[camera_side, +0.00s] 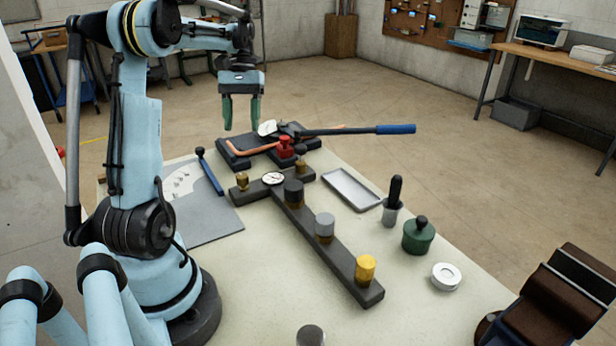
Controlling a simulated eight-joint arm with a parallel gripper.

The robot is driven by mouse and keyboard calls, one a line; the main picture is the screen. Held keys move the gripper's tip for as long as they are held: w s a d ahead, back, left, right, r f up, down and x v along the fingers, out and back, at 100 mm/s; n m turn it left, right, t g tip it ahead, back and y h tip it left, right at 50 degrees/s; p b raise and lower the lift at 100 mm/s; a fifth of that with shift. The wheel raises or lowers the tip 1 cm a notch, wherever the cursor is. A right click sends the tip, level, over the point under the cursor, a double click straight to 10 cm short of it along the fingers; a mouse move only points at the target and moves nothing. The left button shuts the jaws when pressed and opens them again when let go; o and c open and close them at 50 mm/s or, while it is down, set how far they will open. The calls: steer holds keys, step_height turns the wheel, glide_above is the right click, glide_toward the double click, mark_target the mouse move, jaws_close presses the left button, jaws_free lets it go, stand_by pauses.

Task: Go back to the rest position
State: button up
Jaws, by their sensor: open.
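My gripper (241,112) hangs above the far end of the pale worktable, pointing down. Its two green fingers are apart and nothing shows between them. Below and just right of it lies a dark fixture (240,162) with an orange-red bent rod (255,149), a red knob (285,146) and a round white dial (267,127). The gripper appears clear of these, though the exact gap in depth cannot be told.
A long tool with a blue handle (395,129) sticks out right over the fixture. A dark T-shaped bar (335,262) carries several cylinders. A grey tray (352,189), a green canister (418,236), a white ring (446,276) and a dark brown block (560,300) stand rightward.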

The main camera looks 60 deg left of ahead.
steer(key=w+d+m+t+y, duration=0.1)
steer(key=d+m+t, duration=0.2)
steer(key=d, duration=0.6)
steer(key=w+d+f+m+t+y, duration=0.1)
steer(key=d+m+t, duration=0.2)
steer(key=d, duration=0.7)
steer(key=w+d+f+m+t+y, duration=0.1)
steer(key=d+m+t, duration=0.2)
steer(key=d, duration=0.7)
steer(key=shift+w+f+m+t+y, duration=0.1)
steer(key=shift+w+m+t+y, duration=0.1)
steer(key=shift+m, duration=0.3)
steer(key=shift+w+m+t+y, duration=0.1)
steer(key=shift+m+t, duration=0.1)
steer(key=shift+m, duration=0.3)
